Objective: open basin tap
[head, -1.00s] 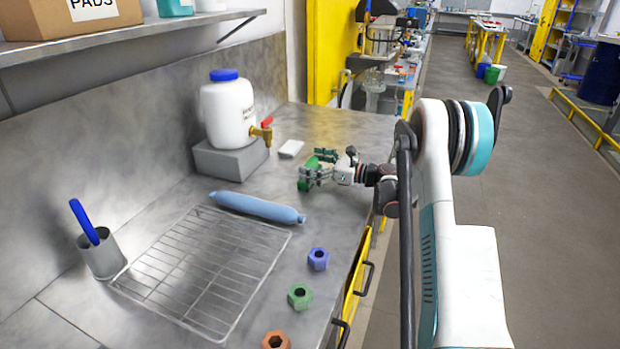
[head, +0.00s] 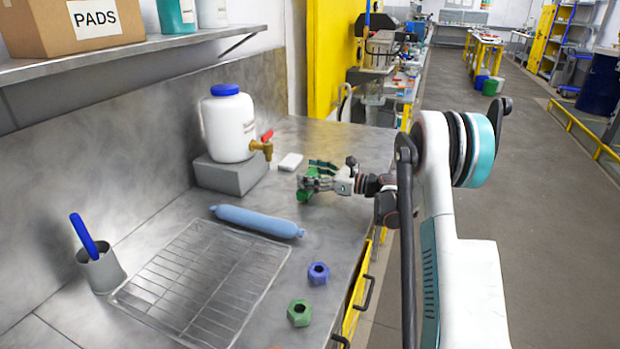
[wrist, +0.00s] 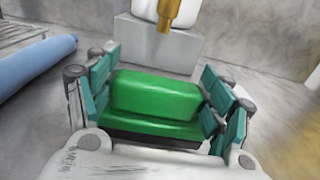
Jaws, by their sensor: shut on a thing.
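A white container with a blue lid (head: 229,124) stands on a grey block at the back of the steel counter. Its brass tap (head: 262,148) has a red lever (head: 267,135) and sticks out to the right. The tap's brass spout also shows at the top of the wrist view (wrist: 170,14). My gripper (head: 318,182) is shut on a green block (wrist: 155,98), which sits between its teal finger pads. It is in front of and to the right of the tap, apart from it. The red lever is out of the wrist view.
A small white block (head: 290,162) lies between the tap and my gripper. A blue roll (head: 257,221), a wire rack (head: 205,280), a grey cup (head: 101,268), a blue nut (head: 318,273) and a green nut (head: 299,312) are on the counter. A shelf (head: 130,55) overhangs the back left.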

